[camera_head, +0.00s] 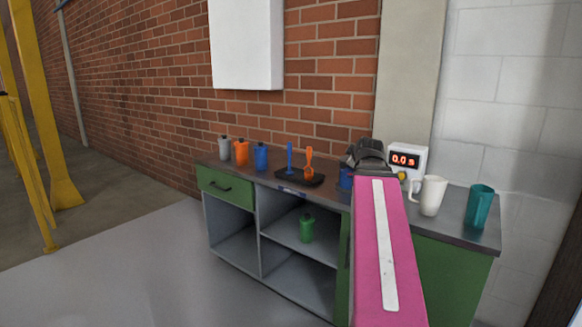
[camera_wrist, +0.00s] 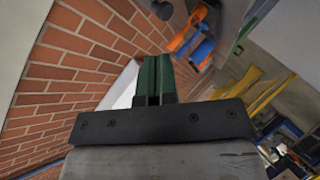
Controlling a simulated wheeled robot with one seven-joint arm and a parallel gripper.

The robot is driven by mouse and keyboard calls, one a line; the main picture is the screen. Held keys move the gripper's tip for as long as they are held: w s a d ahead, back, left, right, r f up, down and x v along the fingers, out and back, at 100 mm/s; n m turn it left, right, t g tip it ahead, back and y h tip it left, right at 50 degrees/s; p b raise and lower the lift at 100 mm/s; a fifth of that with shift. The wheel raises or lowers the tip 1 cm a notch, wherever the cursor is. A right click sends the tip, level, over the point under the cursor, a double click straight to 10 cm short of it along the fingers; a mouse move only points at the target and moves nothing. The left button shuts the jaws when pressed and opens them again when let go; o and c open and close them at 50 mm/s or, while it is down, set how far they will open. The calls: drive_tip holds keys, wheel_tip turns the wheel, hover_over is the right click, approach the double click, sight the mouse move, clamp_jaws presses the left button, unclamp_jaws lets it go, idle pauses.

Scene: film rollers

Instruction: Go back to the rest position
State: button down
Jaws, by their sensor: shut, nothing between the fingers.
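My gripper (camera_wrist: 155,62) shows in the wrist view with its two dark green fingers together and nothing between them. The fingers point at the brick wall and a white panel. In the head view my pink arm reaches out over the right part of the counter. The fingers cannot be made out there.
The counter (camera_head: 335,190) holds grey, orange (camera_head: 241,152) and blue (camera_head: 261,157) containers, a black tray (camera_head: 300,178) with blue and orange tools, a display box (camera_head: 407,160), a white mug (camera_head: 432,196) and a teal cup (camera_head: 480,206). A green container (camera_head: 307,228) stands on the shelf.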

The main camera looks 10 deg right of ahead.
drive_tip(key=a+f+m+g+y, duration=0.15)
drive_tip(key=a+f, duration=0.25)
drive_tip(key=f, duration=0.4)
drive_tip(key=a+f+m+g, duration=0.1)
drive_tip(key=a+f+g, duration=0.1)
drive_tip(key=a+f, duration=0.4)
drive_tip(key=a+f+m+g+y, duration=0.1)
drive_tip(key=a+f+m+g, duration=0.15)
drive_tip(key=f, duration=0.65)
drive_tip(key=s+a+f+m+g, duration=0.1)
drive_tip(key=s+a+f+g, duration=0.1)
drive_tip(key=s+a+f, duration=0.2)
drive_tip(key=s+a+f+m+g, duration=0.1)
drive_tip(key=s+a+f, duration=0.3)
drive_tip(key=f, duration=0.5)
drive_tip(key=s+a+f+m+g, duration=0.1)
drive_tip(key=s+a+f+g, duration=0.2)
drive_tip(key=f, duration=0.4)
drive_tip(key=shift+s+a+f+m+g, duration=0.3)
drive_tip(key=shift+s+a+m, duration=0.1)
drive_tip(key=shift+s+a, duration=0.4)
